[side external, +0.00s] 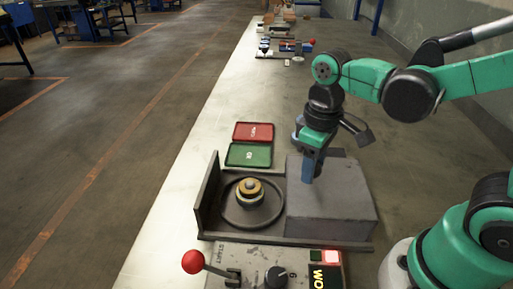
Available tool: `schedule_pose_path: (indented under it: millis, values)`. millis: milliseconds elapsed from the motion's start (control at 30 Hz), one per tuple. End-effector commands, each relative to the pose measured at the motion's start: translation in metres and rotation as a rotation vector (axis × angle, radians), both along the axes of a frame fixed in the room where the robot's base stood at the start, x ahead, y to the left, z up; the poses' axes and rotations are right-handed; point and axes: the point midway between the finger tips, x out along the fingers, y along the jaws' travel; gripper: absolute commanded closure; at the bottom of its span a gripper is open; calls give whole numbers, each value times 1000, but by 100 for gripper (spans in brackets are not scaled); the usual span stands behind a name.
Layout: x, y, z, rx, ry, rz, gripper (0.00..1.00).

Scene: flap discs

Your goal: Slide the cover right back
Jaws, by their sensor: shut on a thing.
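The cover (338,208) is a grey box-shaped block on the right part of a dark tray-like machine base (210,202). To its left the base is uncovered, showing a round dark plate (250,215) with a stack of flap discs (250,191) at its middle. My gripper (308,172) points down at the cover's left upper edge and is shut on a blue-grey upright piece there, which looks like the cover's handle. The fingertips partly hide this piece, and its join to the cover is hard to make out.
A red tray (254,132) and a green tray (249,154) lie behind the base. In front is a control panel with a red-knobbed lever (193,262), a black dial (277,278) and buttons (331,257). Several small items (290,46) stand far along the bench.

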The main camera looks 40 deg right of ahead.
Motion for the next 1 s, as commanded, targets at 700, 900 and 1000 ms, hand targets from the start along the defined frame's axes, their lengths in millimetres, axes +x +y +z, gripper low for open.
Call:
schedule_pose_path:
  millis: [700,900,1000]
  values:
    - [-2,-2,25,-1,-1,0,26]
    - [-2,-2,52,-1,-1,0,26]
    - [-2,-2,65,-1,-1,0,26]
